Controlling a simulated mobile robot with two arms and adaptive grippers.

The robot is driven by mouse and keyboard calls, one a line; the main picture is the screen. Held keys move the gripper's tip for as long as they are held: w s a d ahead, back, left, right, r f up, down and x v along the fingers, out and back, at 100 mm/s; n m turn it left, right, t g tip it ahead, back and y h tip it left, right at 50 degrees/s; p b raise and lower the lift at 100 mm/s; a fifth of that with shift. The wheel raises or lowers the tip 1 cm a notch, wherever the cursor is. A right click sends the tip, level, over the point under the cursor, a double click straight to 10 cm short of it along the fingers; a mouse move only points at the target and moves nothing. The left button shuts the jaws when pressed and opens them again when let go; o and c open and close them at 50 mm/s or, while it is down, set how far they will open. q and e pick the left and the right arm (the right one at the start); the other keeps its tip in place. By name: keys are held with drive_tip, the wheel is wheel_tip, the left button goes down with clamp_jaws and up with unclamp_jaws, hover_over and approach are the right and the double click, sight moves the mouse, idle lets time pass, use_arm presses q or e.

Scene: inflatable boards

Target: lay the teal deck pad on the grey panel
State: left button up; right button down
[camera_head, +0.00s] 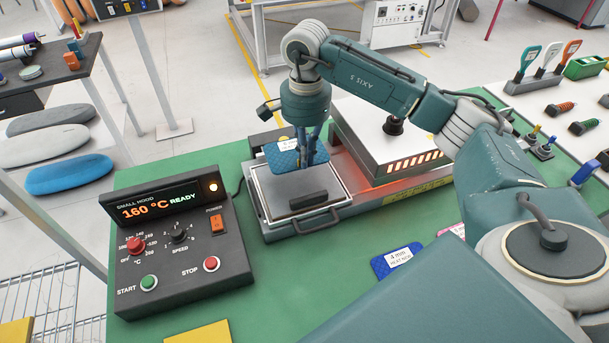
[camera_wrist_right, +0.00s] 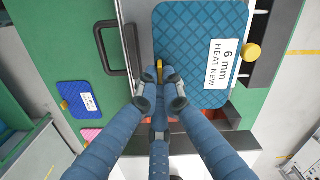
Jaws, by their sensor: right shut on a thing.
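The teal-blue quilted pad (camera_head: 285,152), with a white label, is at my right gripper (camera_head: 307,158) over the back part of the grey panel (camera_head: 270,192) in front of the hood. In the right wrist view the pad (camera_wrist_right: 190,60) has a label reading "6 mm HEAT NEW". My right gripper (camera_wrist_right: 160,88) is shut at the pad's edge, by a small yellow tab (camera_wrist_right: 160,68). The pad covers part of the panel, and I cannot tell whether it touches it. My left gripper is not in view.
The hood (camera_head: 385,135) glows orange behind the panel. A control box (camera_head: 178,245) reads 160 °C READY at left. A blue pad labelled 4 mm (camera_head: 398,262) and a pink pad (camera_head: 457,229) lie on the green table. A black handle (camera_head: 318,224) edges the panel's front.

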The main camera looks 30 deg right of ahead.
hover_over(305, 189)
wheel_tip(305, 189, down, 4)
drive_tip(key=shift+f+p, duration=0.25)
drive_tip(key=shift+p, duration=0.15)
wheel_tip(305, 189, down, 4)
drive_tip(key=shift+r+p, duration=0.25)
drive_tip(key=shift+p, duration=0.25)
drive_tip(key=shift+f, duration=0.4)
drive_tip(key=c, duration=2)
unclamp_jaws()
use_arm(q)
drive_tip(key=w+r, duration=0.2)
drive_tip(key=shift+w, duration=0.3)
use_arm(e)
drive_tip(key=shift+o, duration=0.4)
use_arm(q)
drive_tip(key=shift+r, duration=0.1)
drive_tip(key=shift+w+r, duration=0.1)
use_arm(e)
drive_tip(key=shift+r, duration=0.2)
